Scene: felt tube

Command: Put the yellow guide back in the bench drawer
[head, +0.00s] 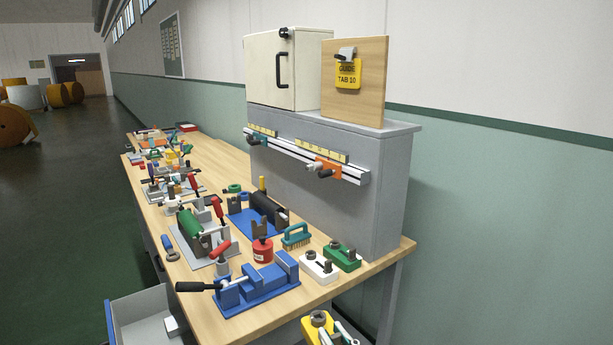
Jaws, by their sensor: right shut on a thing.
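The yellow guide (313,333) is a yellow block with a dark round knob, at the bottom edge of the head view. My right gripper (341,333) is shut on it, just off the bench's near end. The lower parts of the guide and gripper are cut off by the frame. The bench drawer (124,322) is grey, pulled open at the lower left, and holds a small white block (172,325). My left gripper is not in view.
The bench (216,322) carries a blue vise-like fixture (256,285), a red pot (263,250), a brush (296,236), a white guide (319,267) and a green guide (345,259). A grey upright housing (325,195) stands behind them. Open floor (60,220) lies left.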

